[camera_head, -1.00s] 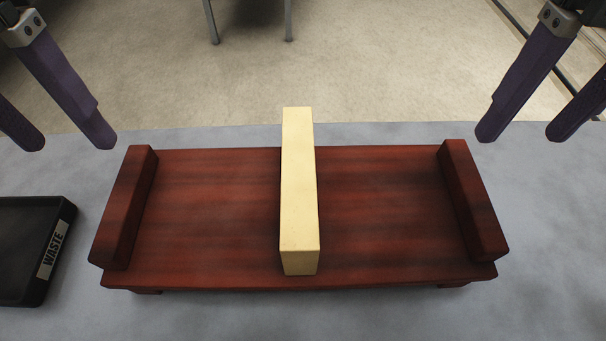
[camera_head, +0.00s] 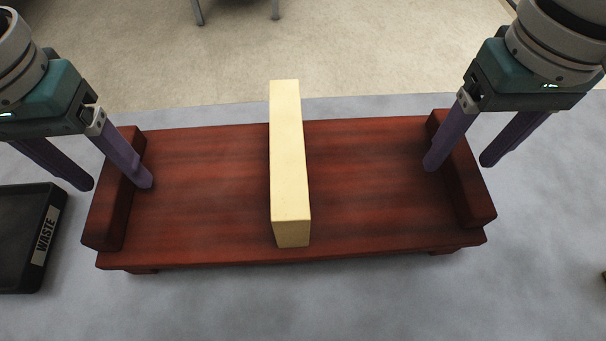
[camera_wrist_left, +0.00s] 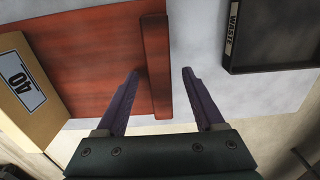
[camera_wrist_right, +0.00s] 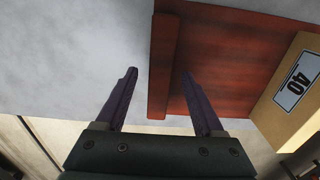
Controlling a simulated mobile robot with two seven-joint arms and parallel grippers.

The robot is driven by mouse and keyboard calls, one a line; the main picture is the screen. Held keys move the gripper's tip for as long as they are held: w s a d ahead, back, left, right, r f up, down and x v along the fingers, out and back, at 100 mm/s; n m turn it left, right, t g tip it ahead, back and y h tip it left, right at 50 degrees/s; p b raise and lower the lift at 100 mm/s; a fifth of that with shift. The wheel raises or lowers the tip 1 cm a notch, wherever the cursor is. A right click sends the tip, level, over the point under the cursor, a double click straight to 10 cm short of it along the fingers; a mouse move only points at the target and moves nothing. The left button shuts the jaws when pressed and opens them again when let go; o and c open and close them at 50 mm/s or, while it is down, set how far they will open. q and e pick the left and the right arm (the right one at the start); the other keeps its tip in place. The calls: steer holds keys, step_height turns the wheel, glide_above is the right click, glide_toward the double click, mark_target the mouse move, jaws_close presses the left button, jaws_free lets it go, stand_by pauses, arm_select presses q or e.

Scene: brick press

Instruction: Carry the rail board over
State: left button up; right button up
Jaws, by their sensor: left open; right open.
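The rail board (camera_head: 370,190) is a dark red wooden board with a raised rail along each short end, lying on the grey table. A pale yellow block (camera_head: 290,165) stands across its middle; in the wrist views its side bears a label reading 40. My left gripper (camera_head: 118,186) is open, its fingers on either side of the left rail (camera_wrist_left: 157,65). My right gripper (camera_head: 458,166) is open, its fingers on either side of the right rail (camera_wrist_right: 163,65). Both are empty; whether any finger touches a rail cannot be told.
A black tray labelled WASTE (camera_head: 50,215) stands on the grey table (camera_head: 350,305) just left of the board, and also shows in the left wrist view (camera_wrist_left: 275,68). The table in front of the board is clear. A small dark object edge shows at the far right.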

arm_select(q)
steer(key=shift+f, duration=0.25)
arm_select(e)
steer(key=shift+f, duration=0.25)
arm_select(q)
jaws_close()
arm_select(e)
jaws_close()
arm_select(q)
steer(key=shift+r, duration=0.1)
arm_select(e)
steer(key=shift+r, duration=0.1)
stand_by(0.7)
